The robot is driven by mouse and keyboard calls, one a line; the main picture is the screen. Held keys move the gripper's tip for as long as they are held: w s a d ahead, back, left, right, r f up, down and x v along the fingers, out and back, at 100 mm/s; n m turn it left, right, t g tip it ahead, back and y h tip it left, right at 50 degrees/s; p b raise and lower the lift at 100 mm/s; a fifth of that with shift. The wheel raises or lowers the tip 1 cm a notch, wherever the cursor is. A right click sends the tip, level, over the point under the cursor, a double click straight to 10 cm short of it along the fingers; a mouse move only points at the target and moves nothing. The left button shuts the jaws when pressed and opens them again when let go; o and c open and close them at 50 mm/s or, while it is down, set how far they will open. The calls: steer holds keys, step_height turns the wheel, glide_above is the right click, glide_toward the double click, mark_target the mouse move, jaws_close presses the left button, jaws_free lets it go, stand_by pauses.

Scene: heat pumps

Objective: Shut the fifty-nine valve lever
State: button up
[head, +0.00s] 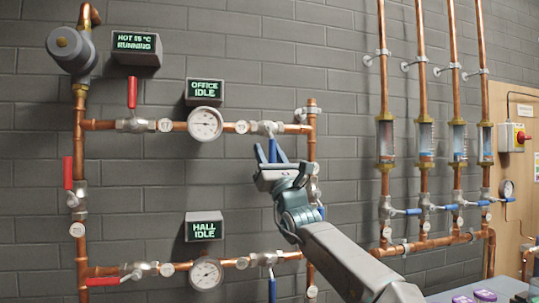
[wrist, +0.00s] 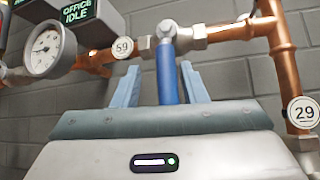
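The valve tagged 59 (wrist: 166,32) sits on a horizontal copper pipe, just right of its round tag (wrist: 123,47). Its blue lever (wrist: 170,78) hangs straight down, crosswise to the pipe. In the head view the same valve (head: 267,128) is right of the office gauge. My gripper (wrist: 161,84) is open, with one pale blue finger on each side of the lever. Gaps show between the lever and both fingers. The lever's lower end is hidden behind the gripper body. In the head view my gripper (head: 270,153) is just below the valve.
A vertical pipe with a tag reading 29 (wrist: 302,112) stands close on the right. The office gauge (head: 205,123) is on the left. A lower pipe row has another blue lever (head: 271,289) below my arm. Flow meters with blue levers (head: 407,212) are further right.

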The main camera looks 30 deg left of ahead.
steer(key=shift+w+d, duration=0.2)
steer(key=shift+s+d+f+b, duration=0.2)
steer(key=shift+d+f+b, duration=0.1)
steer(key=shift+f+b, duration=0.1)
steer(key=b+v, duration=0.4)
steer(key=v, duration=0.8)
steer(key=shift+s+f, duration=0.25)
steer(key=shift+d, duration=0.15)
